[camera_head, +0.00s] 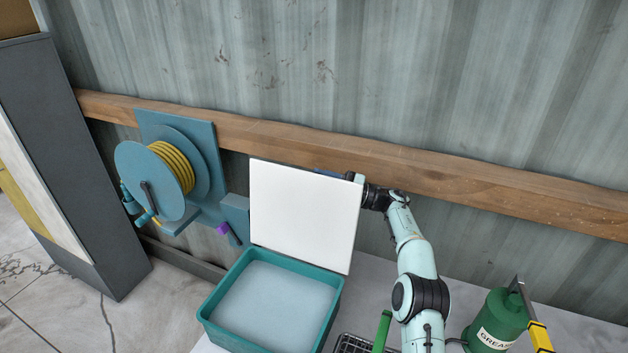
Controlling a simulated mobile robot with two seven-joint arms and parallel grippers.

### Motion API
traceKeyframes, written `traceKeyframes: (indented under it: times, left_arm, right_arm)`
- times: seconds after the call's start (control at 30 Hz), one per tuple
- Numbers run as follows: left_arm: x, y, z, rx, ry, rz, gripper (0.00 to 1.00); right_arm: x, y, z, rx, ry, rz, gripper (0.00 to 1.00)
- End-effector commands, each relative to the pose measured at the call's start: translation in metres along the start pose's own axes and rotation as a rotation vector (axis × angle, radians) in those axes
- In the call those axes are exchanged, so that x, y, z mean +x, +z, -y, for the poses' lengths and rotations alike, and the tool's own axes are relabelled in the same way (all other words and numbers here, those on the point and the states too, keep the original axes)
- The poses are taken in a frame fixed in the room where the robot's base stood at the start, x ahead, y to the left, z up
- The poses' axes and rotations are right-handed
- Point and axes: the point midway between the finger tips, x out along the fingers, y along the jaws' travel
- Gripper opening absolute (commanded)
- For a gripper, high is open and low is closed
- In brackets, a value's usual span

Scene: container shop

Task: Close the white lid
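The white lid (303,215) stands upright, open, at the back edge of a teal container (211,327). The container holds a pale, flat filling or surface. My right arm reaches in from the lower right. Its gripper (354,177) is at the lid's upper right edge, with its end partly behind the lid. The fingertips are mostly hidden, so I cannot tell whether they are open or shut, or whether they touch the lid. My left gripper is not in view.
A blue hose reel (150,181) with yellow hose is mounted left of the lid. A wooden beam (480,182) runs along the corrugated wall behind. A green grease can (497,318) and a wire basket (353,344) stand on the grey tabletop to the right.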

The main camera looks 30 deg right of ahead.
Motion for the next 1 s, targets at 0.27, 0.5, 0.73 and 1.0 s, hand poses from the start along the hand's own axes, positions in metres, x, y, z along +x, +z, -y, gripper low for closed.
traceKeyframes:
  times: [0.27,0.5,0.73,1.0]
  left_arm:
    - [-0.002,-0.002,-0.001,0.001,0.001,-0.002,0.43]
    - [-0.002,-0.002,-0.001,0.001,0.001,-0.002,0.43]
    - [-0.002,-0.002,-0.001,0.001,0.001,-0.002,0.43]
    - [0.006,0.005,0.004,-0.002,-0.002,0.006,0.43]
  right_arm:
    - [0.021,0.000,0.000,0.000,0.000,0.001,0.39]
    - [0.021,0.000,0.000,0.000,0.000,0.001,0.39]
    - [0.021,0.000,0.000,0.000,0.000,0.001,0.00]
    - [0.023,-0.005,0.005,-0.026,-0.012,0.000,0.00]
